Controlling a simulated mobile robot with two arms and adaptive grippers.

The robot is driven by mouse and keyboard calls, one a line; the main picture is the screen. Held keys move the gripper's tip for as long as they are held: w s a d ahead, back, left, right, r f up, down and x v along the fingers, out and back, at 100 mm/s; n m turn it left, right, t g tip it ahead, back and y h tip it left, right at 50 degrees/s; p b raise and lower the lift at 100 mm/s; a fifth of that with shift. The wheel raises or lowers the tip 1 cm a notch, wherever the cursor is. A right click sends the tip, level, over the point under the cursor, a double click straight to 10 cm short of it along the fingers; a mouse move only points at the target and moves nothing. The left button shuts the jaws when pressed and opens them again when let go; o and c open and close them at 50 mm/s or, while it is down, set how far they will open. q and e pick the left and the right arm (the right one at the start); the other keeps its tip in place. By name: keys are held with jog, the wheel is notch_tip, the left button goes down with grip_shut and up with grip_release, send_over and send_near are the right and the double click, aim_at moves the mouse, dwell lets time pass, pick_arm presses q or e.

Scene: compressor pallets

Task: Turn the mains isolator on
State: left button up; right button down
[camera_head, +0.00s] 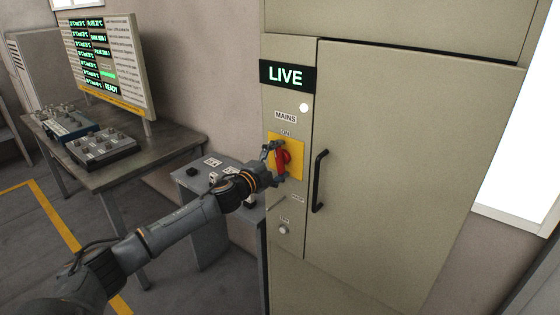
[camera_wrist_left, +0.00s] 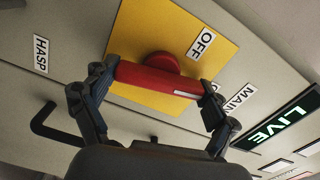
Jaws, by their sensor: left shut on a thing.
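The mains isolator's red handle (camera_head: 284,158) sits on a yellow plate (camera_head: 298,168) on the cabinet's left column, below the MAINS label (camera_head: 286,118) and a small ON label (camera_head: 286,133). My left gripper (camera_head: 277,162) is at the handle. In the left wrist view its fingers (camera_wrist_left: 158,85) are shut on the two ends of the red bar (camera_wrist_left: 155,80). The bar stands about upright on the cabinet, its upper end toward the MAINS label. An OFF label (camera_wrist_left: 202,43) lies on the plate beside the bar. The LIVE sign (camera_head: 287,76) is lit. My right gripper is not in view.
The cabinet door has a black handle (camera_head: 319,181) just right of the isolator. A HASP label (camera_wrist_left: 40,54) shows in the wrist view. A low grey box (camera_head: 205,232) stands below my arm. A table (camera_head: 158,160) with control boxes and a display board (camera_head: 110,62) stands left.

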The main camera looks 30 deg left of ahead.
pick_arm(q)
jog(key=shift+m, duration=1.1)
jog(key=o, duration=1)
jog(key=shift+f, duration=0.1)
jog(key=shift+c, duration=0.2)
jog(key=shift+s+f, duration=0.1)
jog(key=shift+s, duration=0.45)
jog(key=s, duration=1.1)
jog(key=shift+a, duration=0.45)
